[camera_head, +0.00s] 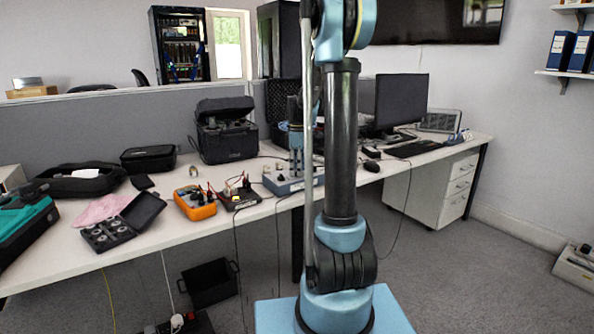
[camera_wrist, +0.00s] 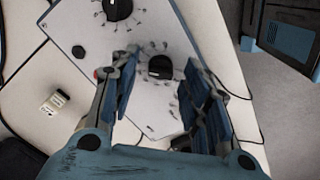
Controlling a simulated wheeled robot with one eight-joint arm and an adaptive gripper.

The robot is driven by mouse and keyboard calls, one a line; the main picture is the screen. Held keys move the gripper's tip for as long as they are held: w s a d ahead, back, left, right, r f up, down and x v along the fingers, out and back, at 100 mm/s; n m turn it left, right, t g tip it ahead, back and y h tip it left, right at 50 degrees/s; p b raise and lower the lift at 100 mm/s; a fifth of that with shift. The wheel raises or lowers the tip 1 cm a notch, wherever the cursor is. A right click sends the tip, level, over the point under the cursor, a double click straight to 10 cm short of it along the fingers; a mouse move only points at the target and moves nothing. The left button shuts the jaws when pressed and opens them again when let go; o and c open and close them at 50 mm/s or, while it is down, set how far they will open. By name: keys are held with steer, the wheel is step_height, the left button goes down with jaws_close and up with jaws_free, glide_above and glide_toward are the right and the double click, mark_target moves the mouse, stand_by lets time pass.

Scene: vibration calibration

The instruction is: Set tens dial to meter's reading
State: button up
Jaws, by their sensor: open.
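A pale box with dials (camera_wrist: 150,105) fills the middle of the wrist view. One black dial (camera_wrist: 160,67) with marks around it lies between the fingers of my gripper (camera_wrist: 161,62), which is open. A second black dial (camera_wrist: 118,9) is at the top edge, and a dark part by the right finger is mostly hidden. I cannot read which dial is the tens dial. In the head view the box (camera_head: 282,187) sits on the bench, with my gripper (camera_head: 295,150) above it, partly hidden by my arm. The orange meter (camera_head: 196,205) stands to its left; its reading is too small to read.
A black unit with leads (camera_head: 239,193) stands between meter and box. An open black case (camera_head: 110,232) and a pink cloth (camera_head: 103,208) lie farther left. A small cream block (camera_wrist: 54,102) sits beside the box. A monitor (camera_head: 402,100) and keyboard (camera_head: 414,149) are at right.

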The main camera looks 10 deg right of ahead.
step_height(320, 180, up, 12)
steer(key=shift+f, duration=0.25)
steer(key=shift+s, duration=0.1)
stand_by(0.4)
steer(key=s+f+m+t, duration=0.1)
steer(key=s+f+m, duration=0.15)
steer(key=s, duration=0.75)
steer(key=s+f+m, duration=0.1)
steer(key=s+m, duration=0.3)
steer(key=s, duration=0.7)
steer(key=s+f+m+t, duration=0.1)
steer(key=s+f+m, duration=0.6)
steer(key=s+f, duration=0.7)
steer(key=shift+s, duration=1.15)
steer(key=shift+w+f, duration=0.25)
steer(key=shift+w, duration=0.2)
